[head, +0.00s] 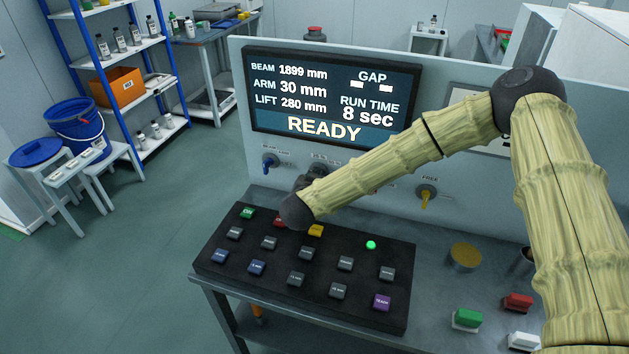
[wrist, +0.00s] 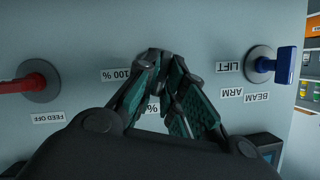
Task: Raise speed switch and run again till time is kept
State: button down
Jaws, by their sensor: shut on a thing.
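My gripper (wrist: 163,65) is closed against the wall panel between the "100 %" label and another partly hidden "%" label. It is shut on the speed switch, whose knob is mostly hidden by the fingers, so its setting cannot be read. In the head view my arm covers most of the gripper (head: 310,182). The screen (head: 332,98) reads READY, run time 8 sec, beam 1899 mm, arm 30 mm, lift 280 mm. The keypad (head: 310,265) has a green ON button (head: 246,213), a red button (head: 279,222), a yellow button (head: 315,230) and a lit green lamp (head: 371,245).
A blue selector (wrist: 287,65) labelled beam, arm, lift is on one side of my gripper. A red handle (wrist: 25,83) by "FEED OFF" is on the other. A yellow switch (head: 426,196) is under "FREE".

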jog(key=shift+s+d+f+m+t+y+b, duration=0.15)
jog(key=shift+m+t+y+b, duration=0.25)
jog(key=shift+m+b, duration=0.6)
jog(key=shift+w+d+f+m+t+y+b, duration=0.15)
jog(key=shift+m+y+b, duration=0.4)
jog(key=shift+b, duration=0.8)
jog(key=shift+s+a+r+m, duration=0.1)
jog(key=shift+m, duration=0.15)
jog(key=c, duration=1.5)
grip_release()
jog(key=shift+r, duration=0.1)
jog(key=v, duration=1.2)
